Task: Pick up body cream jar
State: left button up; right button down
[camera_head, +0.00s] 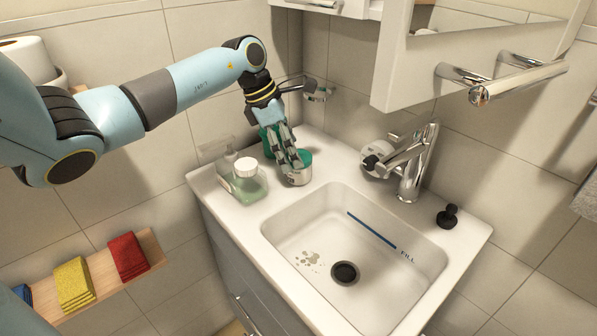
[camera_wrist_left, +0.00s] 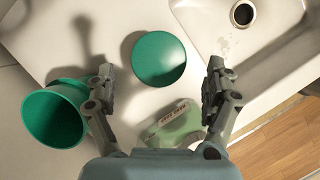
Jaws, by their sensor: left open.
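The body cream jar (camera_head: 298,176) is a short pale jar with a green lid. It stands upright on the left of the sink counter, near the basin rim. In the left wrist view its round green lid (camera_wrist_left: 159,56) lies between and slightly beyond my fingers. My left gripper (camera_head: 294,159) points down over the jar, partly covering it in the head view. In the left wrist view the gripper (camera_wrist_left: 160,70) is open, with a gap between each finger and the lid. Nothing is held. My right gripper is not in view.
A green cup (camera_wrist_left: 52,116) stands close beside my left finger, behind the jar. A clear bottle with green liquid (camera_head: 246,184) stands left of the jar. The basin (camera_head: 310,215) is in front. The faucet (camera_head: 413,170) and a black stopper (camera_head: 448,216) are to the right.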

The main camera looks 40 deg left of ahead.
aim_at(302, 176)
pick_arm(q)
jog(key=b+x, duration=0.1)
jog(key=x, duration=0.2)
jog(key=shift+w+d+f+b, duration=0.1)
jog(key=shift+w+f+b, duration=0.2)
jog(key=shift+b, duration=0.05)
jog(key=shift+r, duration=0.15)
jog(key=c, duration=1.3)
